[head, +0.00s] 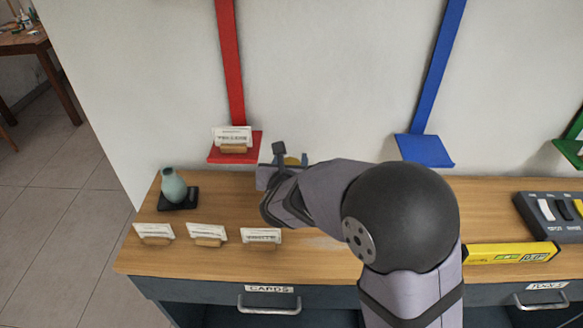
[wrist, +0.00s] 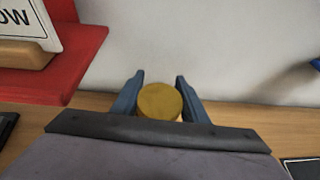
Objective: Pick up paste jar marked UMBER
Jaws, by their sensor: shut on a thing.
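My gripper (wrist: 160,92) is shut on a round jar with a mustard-yellow top (wrist: 161,100). One finger is on each side of it in the wrist view. In the head view the jar (head: 292,161) is a small yellow patch between the fingers of my gripper (head: 290,157), near the wall at the back of the wooden counter. My arm hides much of that area. No marking on the jar is readable, so I cannot tell whether it is UMBER. I cannot tell whether its base touches the counter.
A red shelf (head: 216,156) with a card in a wooden holder is just left of my gripper. A blue shelf (head: 425,150) is to the right. A green vase (head: 173,186) and several card holders (head: 208,236) stand left. A yellow level (head: 510,253) lies right.

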